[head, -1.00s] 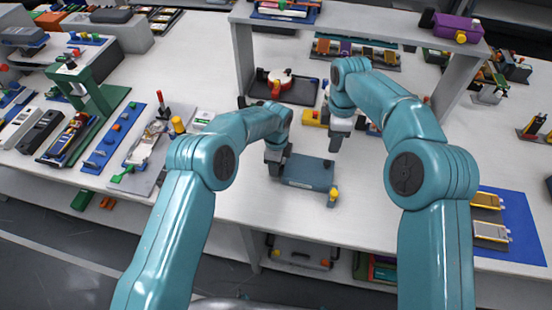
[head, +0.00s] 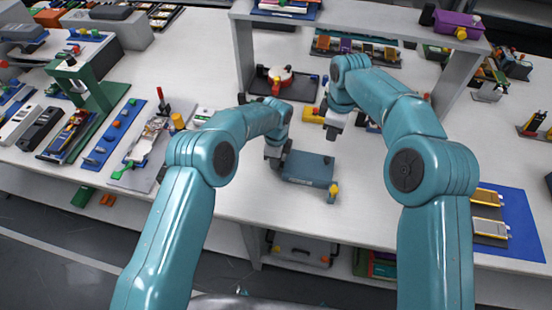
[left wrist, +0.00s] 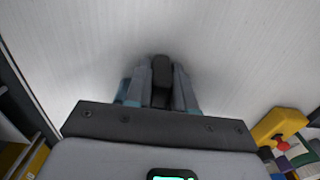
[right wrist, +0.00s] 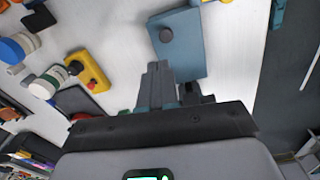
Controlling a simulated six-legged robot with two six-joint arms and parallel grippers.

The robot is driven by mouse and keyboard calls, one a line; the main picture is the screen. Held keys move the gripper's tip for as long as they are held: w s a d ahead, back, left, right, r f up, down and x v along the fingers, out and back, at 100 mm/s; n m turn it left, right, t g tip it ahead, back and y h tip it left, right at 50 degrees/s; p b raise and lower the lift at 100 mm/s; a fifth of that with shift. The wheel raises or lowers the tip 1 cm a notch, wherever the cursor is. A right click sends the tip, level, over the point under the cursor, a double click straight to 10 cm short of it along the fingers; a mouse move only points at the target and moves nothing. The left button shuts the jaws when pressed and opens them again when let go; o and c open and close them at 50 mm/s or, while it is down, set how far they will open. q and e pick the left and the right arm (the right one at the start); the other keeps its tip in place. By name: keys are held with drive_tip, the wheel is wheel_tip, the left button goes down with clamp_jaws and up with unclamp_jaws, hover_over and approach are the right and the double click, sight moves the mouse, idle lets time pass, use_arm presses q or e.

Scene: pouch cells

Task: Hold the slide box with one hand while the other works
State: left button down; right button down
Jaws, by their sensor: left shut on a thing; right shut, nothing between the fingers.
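The slide box (head: 305,170), flat and blue-grey, lies on the white table in the head view. It also shows in the right wrist view (right wrist: 188,55), with a dark round knob on its top. My left gripper (head: 273,161) is at the box's left end, shut. In the left wrist view its fingers (left wrist: 160,85) close on a dark piece, apparently part of the box; the contact is partly hidden. My right gripper (head: 333,133) is shut and empty beyond the box's far right side, apart from it; its fingers (right wrist: 172,85) overlap the box's near end in the right wrist view.
A yellow peg (head: 334,189) stands at the box's front right corner. A yellow block with a red button (right wrist: 88,70) and capped bottles (right wrist: 48,80) are nearby. A grey shelf stands behind. A blue mat (head: 520,225) lies right. Table front left of the box is clear.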

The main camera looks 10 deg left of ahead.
sight(315, 160)
drive_tip(key=shift+s+a+f+m+t+y, duration=0.2)
drive_tip(key=shift+a+f+m, duration=0.3)
drive_tip(key=shift+f+m, duration=1.2)
drive_tip(key=shift+s+a+f+m+t+y, duration=0.1)
drive_tip(key=shift+a+f+m+t, duration=0.3)
drive_tip(key=shift+f+m, duration=1.3)
drive_tip(key=shift+s+a+f+m+t+y, duration=0.1)
drive_tip(key=shift+a+f+m, duration=0.5)
drive_tip(key=shift+f+m, duration=1.1)
